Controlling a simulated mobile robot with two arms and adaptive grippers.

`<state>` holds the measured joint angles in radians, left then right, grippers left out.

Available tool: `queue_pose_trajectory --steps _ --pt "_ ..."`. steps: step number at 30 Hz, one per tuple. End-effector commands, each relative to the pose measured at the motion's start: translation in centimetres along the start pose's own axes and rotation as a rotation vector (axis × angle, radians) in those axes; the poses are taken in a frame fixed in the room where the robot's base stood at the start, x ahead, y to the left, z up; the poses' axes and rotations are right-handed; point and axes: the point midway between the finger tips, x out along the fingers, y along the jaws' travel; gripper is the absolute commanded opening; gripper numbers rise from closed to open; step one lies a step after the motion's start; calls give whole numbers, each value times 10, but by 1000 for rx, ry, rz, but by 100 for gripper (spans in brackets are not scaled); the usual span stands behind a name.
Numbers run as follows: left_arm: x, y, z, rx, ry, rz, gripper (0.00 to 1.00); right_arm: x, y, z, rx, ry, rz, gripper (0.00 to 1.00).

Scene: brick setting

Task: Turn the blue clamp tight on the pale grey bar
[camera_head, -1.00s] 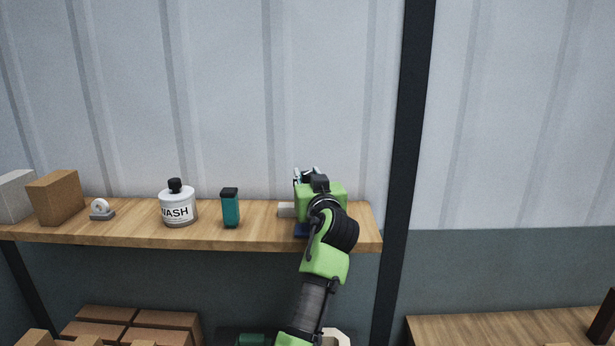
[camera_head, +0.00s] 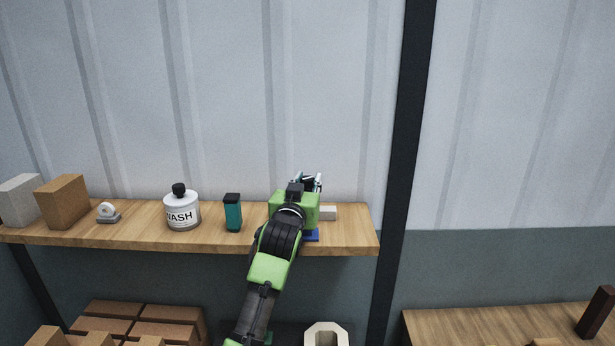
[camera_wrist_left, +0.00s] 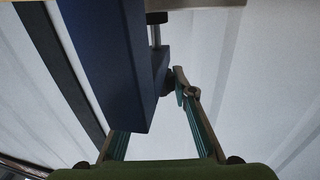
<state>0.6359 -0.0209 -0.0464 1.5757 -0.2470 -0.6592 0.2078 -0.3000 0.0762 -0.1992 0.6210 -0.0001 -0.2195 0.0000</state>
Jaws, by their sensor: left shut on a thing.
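The blue clamp (camera_head: 312,236) shows as a small blue piece at the shelf's front edge, just right of my left gripper (camera_head: 309,182). The gripper hides most of it. The pale grey bar (camera_head: 328,213) sticks out to the right of the gripper, above the blue piece. In the left wrist view the clamp's blue body (camera_wrist_left: 112,62) is large and close, with a metal screw beside it. The teal-lined fingers are around the clamp, one partly behind the body, one near a dark part by the screw. The gripper is shut on the clamp. My right gripper is not in view.
The wooden shelf (camera_head: 350,240) also holds a teal bottle (camera_head: 233,214), a white wash bottle (camera_head: 181,210), a small grey-white item (camera_head: 108,212) and two blocks. A dark post (camera_head: 399,150) stands right of the shelf. Bricks (camera_head: 150,322) lie below.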

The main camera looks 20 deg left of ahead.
Motion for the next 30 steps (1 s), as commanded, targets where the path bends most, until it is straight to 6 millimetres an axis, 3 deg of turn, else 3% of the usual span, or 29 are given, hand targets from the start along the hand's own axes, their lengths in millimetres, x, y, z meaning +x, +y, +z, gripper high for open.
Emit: queue_pose_trajectory --steps 14,15,16,30 --pt "0 0 -1 1 3 30 3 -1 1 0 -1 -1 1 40" --pt "0 0 -1 1 3 30 35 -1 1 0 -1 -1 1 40" --pt "0 0 -1 1 3 30 42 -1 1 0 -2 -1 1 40" --pt "-7 0 0 0 1 30 42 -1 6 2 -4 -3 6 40"
